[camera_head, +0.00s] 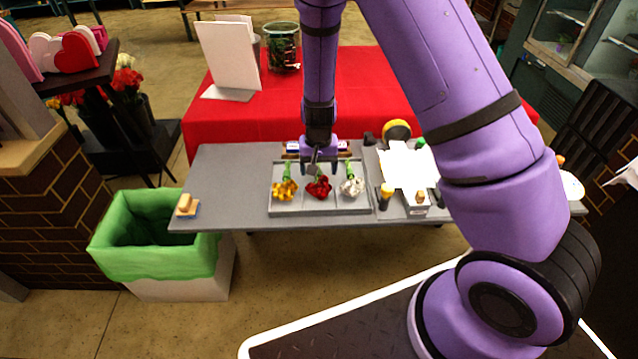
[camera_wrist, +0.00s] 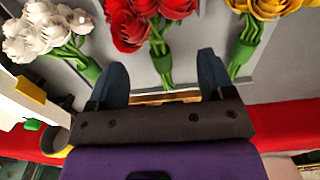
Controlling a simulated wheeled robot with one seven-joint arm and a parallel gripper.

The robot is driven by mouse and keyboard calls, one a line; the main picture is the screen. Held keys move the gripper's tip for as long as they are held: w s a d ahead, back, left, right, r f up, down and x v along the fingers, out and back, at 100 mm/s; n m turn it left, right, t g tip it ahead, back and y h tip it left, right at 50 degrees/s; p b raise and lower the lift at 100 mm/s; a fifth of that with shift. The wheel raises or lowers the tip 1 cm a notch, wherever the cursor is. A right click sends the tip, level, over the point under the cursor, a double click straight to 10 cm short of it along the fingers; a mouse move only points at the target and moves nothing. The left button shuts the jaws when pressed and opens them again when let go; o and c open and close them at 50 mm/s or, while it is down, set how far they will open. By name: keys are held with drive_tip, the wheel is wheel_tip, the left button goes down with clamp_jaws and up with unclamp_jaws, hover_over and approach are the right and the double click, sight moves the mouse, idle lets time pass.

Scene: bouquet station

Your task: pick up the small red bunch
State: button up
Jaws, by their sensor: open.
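The small red bunch (camera_head: 319,187) lies in the middle compartment of a grey tray (camera_head: 286,210) on the table. In the wrist view the red bunch (camera_wrist: 150,22) has its blooms at the top edge and its green stems point down between my fingers. My gripper (camera_wrist: 161,72) is open, with one dark finger on each side of the stem line. In the head view my gripper (camera_head: 318,168) hangs above the stem end of the red bunch and partly hides it. I cannot tell the height gap.
A yellow bunch (camera_head: 285,190) lies left of the red one and a white bunch (camera_head: 351,186) right of it, in the same tray. Tools and a white sheet (camera_head: 408,166) lie right of the tray. The grey table (camera_head: 228,175) is clear to the left, except for a small block (camera_head: 187,206).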

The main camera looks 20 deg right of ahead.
sight(318, 175)
drive_tip(key=shift+s+f, duration=0.1)
drive_tip(key=shift+f, duration=1.8)
drive_tip(key=c, duration=1.1)
drive_tip(key=shift+o, duration=0.2)
drive_tip(key=shift+r, duration=0.15)
